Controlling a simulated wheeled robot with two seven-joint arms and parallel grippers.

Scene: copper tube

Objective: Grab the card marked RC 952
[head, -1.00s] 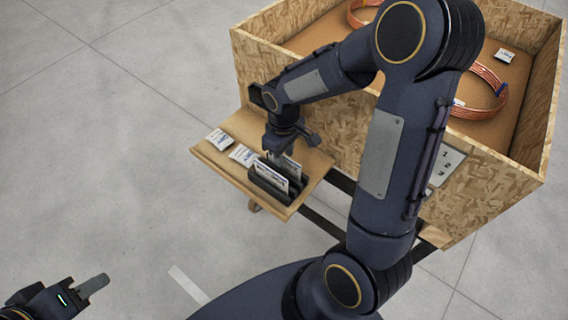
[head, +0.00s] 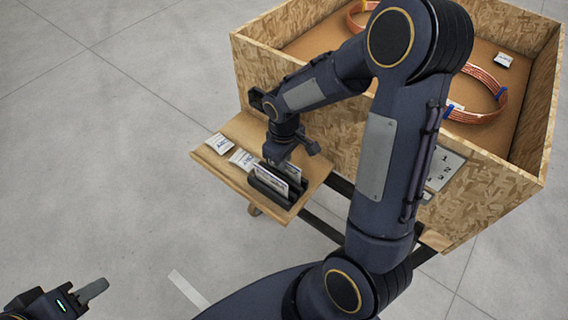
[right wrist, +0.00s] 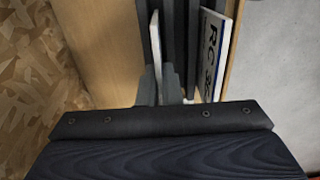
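The dark card rack (head: 268,193) stands on a small wooden shelf. A front card (head: 270,179) stands in it, and another card (head: 292,171) shows behind. In the right wrist view, the card at right (right wrist: 212,50) reads "RC" and digits that look like 952. A second card (right wrist: 156,45) is seen edge-on at the fingers of my right gripper (right wrist: 160,88), which is over the back of the rack. I cannot tell whether the fingers press on that card. My left gripper (head: 95,289) is far off at lower left, holding nothing visible.
Two white packets, one at left (head: 220,143) and one nearer the rack (head: 242,158), lie on the wooden shelf (head: 228,171). A chipboard crate (head: 500,190) with copper coils (head: 485,112) stands behind. A numbered plate (head: 444,170) is on its side.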

